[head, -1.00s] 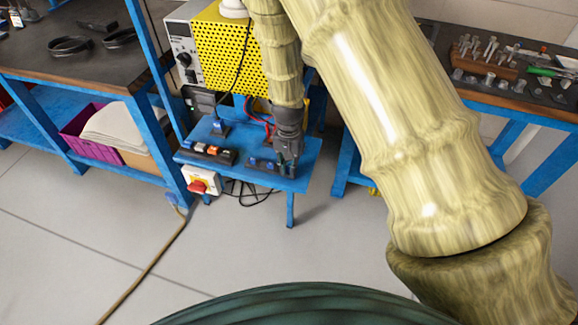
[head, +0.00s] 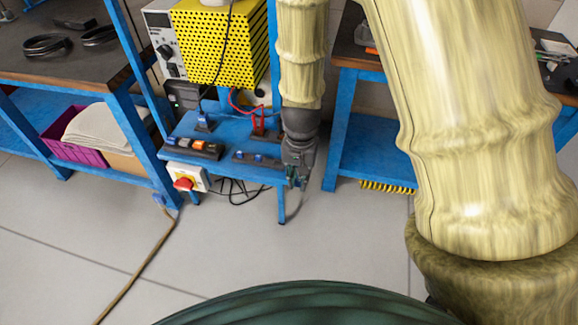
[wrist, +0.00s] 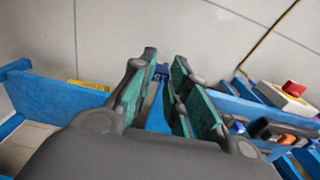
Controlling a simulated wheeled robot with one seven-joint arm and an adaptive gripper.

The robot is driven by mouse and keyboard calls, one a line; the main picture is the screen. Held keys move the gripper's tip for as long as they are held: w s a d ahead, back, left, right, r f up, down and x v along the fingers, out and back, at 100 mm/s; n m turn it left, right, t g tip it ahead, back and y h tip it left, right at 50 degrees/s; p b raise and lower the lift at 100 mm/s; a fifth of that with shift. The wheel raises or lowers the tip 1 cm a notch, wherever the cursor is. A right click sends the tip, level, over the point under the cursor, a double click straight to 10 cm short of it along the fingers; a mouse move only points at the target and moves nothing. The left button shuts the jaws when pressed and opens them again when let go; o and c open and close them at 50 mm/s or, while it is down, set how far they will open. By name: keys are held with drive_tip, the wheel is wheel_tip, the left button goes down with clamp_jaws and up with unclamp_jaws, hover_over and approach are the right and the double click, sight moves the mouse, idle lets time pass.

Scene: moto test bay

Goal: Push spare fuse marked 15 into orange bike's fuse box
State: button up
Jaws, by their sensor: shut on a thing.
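My gripper (head: 297,182) is at the right front edge of the low blue stand in the head view. In the wrist view its green-padded fingers (wrist: 162,80) are close together, with a small blue piece (wrist: 162,70) between their tips. It looks like a blue fuse; no number on it can be read. A dark strip with small blue pieces (head: 256,159) lies on the stand just left of the gripper. The orange bike and its fuse box are not in view.
A yellow perforated unit (head: 215,45) stands behind. Blue-framed benches flank it. The grey floor (head: 260,240) in front is clear.

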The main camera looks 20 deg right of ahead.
drive_tip(key=shift+s+d+r, duration=0.1)
drive_tip(key=shift+s, duration=0.65)
drive_tip(key=shift+s+d+r, duration=0.1)
drive_tip(key=shift+s, duration=0.65)
drive_tip(key=w+a+n, duration=0.1)
drive_tip(key=w+n, duration=0.1)
drive_tip(key=w, duration=0.1)
drive_tip(key=w+a+f+n, duration=0.1)
drive_tip(key=w+n, duration=0.1)
drive_tip(key=w, duration=0.2)
drive_tip(key=w+a+n, duration=0.1)
drive_tip(key=w+n, duration=0.1)
drive_tip(key=w, duration=0.2)
drive_tip(key=shift+w+a+f+n, duration=0.15)
drive_tip(key=shift+a+f+n, duration=0.2)
drive_tip(key=shift+f+n, duration=0.05)
